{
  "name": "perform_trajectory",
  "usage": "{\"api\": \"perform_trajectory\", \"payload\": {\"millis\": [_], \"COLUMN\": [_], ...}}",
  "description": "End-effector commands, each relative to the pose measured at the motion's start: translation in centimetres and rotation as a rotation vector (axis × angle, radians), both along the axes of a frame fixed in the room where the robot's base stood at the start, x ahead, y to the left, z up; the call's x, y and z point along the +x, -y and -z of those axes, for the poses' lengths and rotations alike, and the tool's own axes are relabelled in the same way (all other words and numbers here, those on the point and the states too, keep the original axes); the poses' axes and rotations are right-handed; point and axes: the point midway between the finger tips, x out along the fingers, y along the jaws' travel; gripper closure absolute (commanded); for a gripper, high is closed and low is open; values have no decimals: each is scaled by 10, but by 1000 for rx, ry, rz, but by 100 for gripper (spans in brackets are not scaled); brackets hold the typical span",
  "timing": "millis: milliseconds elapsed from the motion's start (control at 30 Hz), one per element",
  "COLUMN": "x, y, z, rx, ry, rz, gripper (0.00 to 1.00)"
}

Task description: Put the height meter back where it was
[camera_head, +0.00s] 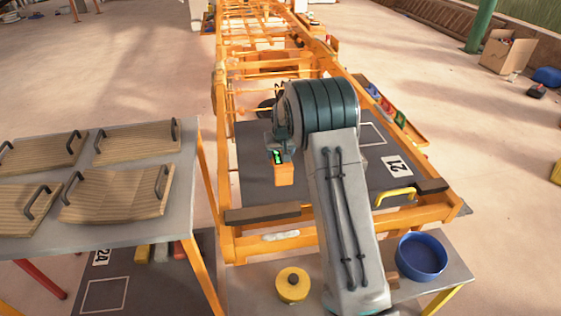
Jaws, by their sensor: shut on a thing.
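The height meter (284,173) is a small orange block with a lit green display near its top. It hangs below my gripper (279,150), which is shut on it. It appears to be held above the dark panel (258,190) inside the orange frame, left of my forearm. My arm hides part of the panel and the right side of the gripper. The fingertips are small and partly hidden.
A yellow round object (292,287) and a blue bowl (421,258) stand on the grey front table (250,290). The left table (185,210) holds several wooden boards with handles. The orange frame (228,240) has dark blocks and a yellow handle (396,195) along its front.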

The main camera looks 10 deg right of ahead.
Motion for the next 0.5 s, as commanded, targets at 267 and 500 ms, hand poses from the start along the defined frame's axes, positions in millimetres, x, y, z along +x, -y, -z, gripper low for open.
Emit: {"api": "perform_trajectory", "payload": {"millis": [267, 500], "x": [-1, 0], "y": [0, 0], "z": [32, 39], "rx": [1, 0], "ry": [-2, 3], "rz": [2, 1], "gripper": [83, 83]}}
